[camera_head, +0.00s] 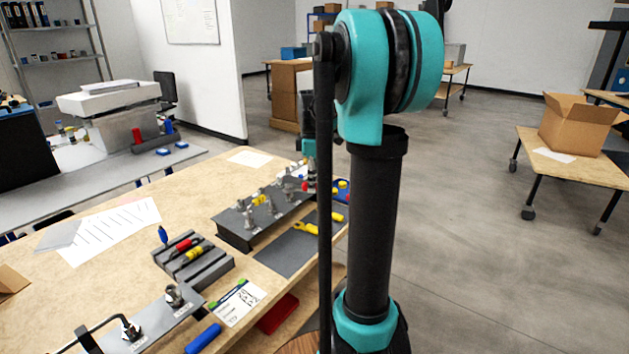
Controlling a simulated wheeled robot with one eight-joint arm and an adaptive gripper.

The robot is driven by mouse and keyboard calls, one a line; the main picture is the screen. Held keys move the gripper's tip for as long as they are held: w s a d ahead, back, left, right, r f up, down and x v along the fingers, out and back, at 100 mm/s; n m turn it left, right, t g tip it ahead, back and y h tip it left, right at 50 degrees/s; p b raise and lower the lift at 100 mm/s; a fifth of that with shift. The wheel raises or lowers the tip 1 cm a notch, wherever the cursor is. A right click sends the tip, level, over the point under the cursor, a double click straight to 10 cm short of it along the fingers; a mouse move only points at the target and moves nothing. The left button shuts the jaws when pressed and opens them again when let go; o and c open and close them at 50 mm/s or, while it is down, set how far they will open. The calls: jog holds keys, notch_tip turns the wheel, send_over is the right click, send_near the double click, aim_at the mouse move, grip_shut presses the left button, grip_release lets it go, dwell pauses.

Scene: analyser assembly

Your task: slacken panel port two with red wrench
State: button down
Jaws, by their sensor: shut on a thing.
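The dark panel (236,232) stands on the workbench with a row of several metal ports and yellow parts on top. Its port labels are too small to read, so I cannot tell which is port two. My gripper (309,179) is at the panel's far right end, pointing down and partly hidden behind my own arm link. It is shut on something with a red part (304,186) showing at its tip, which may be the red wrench. Its contact with a port cannot be made out.
A dark mat (281,254) with a yellow wrench (305,229) lies in front of the panel. A grey block (215,270) holds red and yellow-handled tools. A metal plate with fittings (158,318), a card (238,303) and a blue handle (203,339) lie nearer.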

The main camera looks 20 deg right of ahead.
jog(key=s+a+f+m, duration=0.5)
jog(key=s+a+m, duration=0.1)
jog(key=a+m, duration=0.4)
jog(key=shift+s+f+m, duration=0.3)
jog(key=shift+s+m, duration=0.05)
jog(key=shift+m, duration=0.25)
jog(key=shift+d, duration=0.1)
jog(key=f, duration=0.1)
jog(key=w+f, duration=0.2)
jog(key=shift+w+a, duration=0.2)
jog(key=shift+a, duration=0.05)
dwell(0.4)
dwell(0.8)
